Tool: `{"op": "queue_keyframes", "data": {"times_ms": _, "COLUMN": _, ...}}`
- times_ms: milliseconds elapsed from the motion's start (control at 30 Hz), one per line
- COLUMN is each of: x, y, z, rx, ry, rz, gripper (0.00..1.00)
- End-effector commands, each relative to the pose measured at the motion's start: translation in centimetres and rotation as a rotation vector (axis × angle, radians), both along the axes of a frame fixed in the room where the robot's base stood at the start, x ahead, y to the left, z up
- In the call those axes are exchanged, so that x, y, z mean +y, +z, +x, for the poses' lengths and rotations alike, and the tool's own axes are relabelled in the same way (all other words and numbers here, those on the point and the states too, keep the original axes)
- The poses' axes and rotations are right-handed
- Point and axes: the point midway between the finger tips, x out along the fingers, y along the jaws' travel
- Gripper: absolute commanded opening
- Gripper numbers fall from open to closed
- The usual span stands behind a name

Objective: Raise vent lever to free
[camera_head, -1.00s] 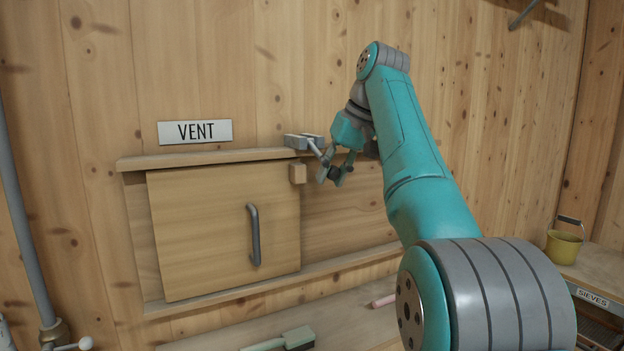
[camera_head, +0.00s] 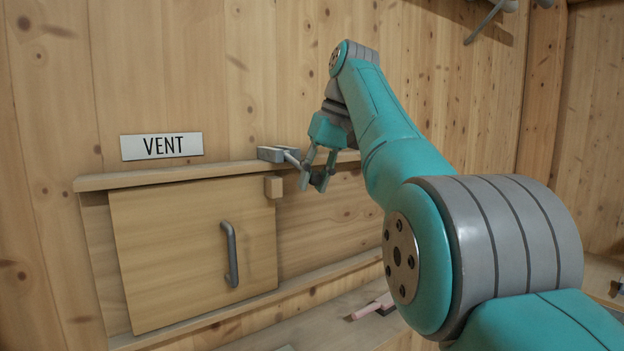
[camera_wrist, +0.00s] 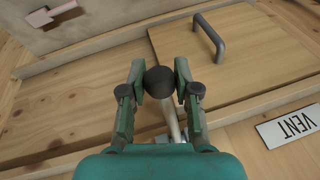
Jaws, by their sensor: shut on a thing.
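The vent lever (camera_head: 290,159) is a grey rod on a grey bracket at the top rail, right of the VENT sign (camera_head: 162,146). It slopes down and outward from the bracket. Its dark round knob (camera_wrist: 160,82) shows in the wrist view, with the rod (camera_wrist: 173,122) running below it. My gripper (camera_head: 311,182) is shut on the knob, with a finger on each side, as the wrist view (camera_wrist: 160,84) shows. In the head view the fingers hide most of the knob.
A wooden sliding door (camera_head: 180,255) with a grey handle (camera_head: 230,254) sits below the rail, left of my gripper. A small wooden block (camera_head: 273,187) is at the door's upper right corner. A shelf (camera_head: 310,325) below holds a pink-handled tool (camera_head: 370,308).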

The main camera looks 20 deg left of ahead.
Motion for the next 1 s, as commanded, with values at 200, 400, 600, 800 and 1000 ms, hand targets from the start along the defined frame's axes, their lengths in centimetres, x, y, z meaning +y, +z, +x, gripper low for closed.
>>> {"op": "queue_keyframes", "data": {"times_ms": 200, "x": 0.0, "y": -0.1, "z": 0.0, "rx": -0.001, "ry": 0.0, "rz": 0.001, "gripper": 0.33}}
{"op": "queue_keyframes", "data": {"times_ms": 400, "x": 0.1, "y": 0.0, "z": 0.0, "rx": -0.001, "ry": 0.0, "rz": 0.001, "gripper": 0.57}}
{"op": "queue_keyframes", "data": {"times_ms": 600, "x": 0.0, "y": 0.0, "z": 0.0, "rx": -0.001, "ry": 0.001, "rz": 0.001, "gripper": 0.57}}
{"op": "queue_keyframes", "data": {"times_ms": 800, "x": 0.1, "y": 0.0, "z": 0.0, "rx": -0.002, "ry": 0.0, "rz": 0.002, "gripper": 0.57}}
{"op": "queue_keyframes", "data": {"times_ms": 1000, "x": 1.1, "y": -0.4, "z": 0.1, "rx": -0.015, "ry": 0.001, "rz": 0.018, "gripper": 0.57}}
